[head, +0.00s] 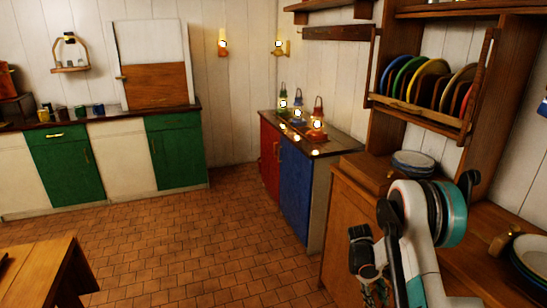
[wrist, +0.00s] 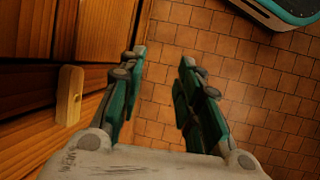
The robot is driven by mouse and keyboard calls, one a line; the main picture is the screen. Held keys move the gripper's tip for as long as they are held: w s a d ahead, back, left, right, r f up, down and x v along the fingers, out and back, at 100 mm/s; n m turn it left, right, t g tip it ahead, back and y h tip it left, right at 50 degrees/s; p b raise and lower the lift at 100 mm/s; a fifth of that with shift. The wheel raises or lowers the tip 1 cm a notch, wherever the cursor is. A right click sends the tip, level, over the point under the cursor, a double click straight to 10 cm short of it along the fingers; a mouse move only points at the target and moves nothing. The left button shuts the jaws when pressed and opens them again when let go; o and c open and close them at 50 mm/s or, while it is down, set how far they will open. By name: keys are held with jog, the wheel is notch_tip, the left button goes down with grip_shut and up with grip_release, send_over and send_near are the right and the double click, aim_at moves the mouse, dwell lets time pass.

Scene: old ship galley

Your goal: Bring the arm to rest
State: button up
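My gripper (wrist: 158,85) points down over the tiled floor in the wrist view. Its two teal fingers stand apart, with only floor tiles between them, so it is open and empty. In the head view my gripper (head: 368,270) hangs at the lower right, in front of the wooden cabinet, with my white and teal arm folded above it. Whether it touches the cabinet front cannot be told.
A wooden cabinet (head: 345,225) stands close beside my gripper; its knob (wrist: 69,95) is just left of the fingers. A plate stack (head: 413,163) and plate rack (head: 415,118) are near the arm. A table (head: 45,268) stands lower left. The middle floor (head: 190,245) is clear.

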jog(key=s+a+r+t, duration=0.2)
jog(key=r, duration=0.8)
jog(key=s+a+r+m+t+y, duration=0.1)
jog(key=s+a+r, duration=0.15)
jog(key=r, duration=0.75)
jog(key=s+a+r+t, duration=0.2)
jog(key=a+r, duration=0.1)
jog(key=r, duration=0.6)
jog(key=s+a+r+m+t+y, duration=0.1)
jog(key=s+a+r+t, duration=0.2)
jog(key=s, duration=0.7)
jog(key=s+a+r+m+t+y, duration=0.1)
jog(key=s+a+r, duration=0.3)
jog(key=s, duration=0.6)
jog(key=shift+s+a+r+m+t+y, duration=0.35)
jog(key=shift+r+t, duration=0.25)
jog(key=shift+t, duration=0.3)
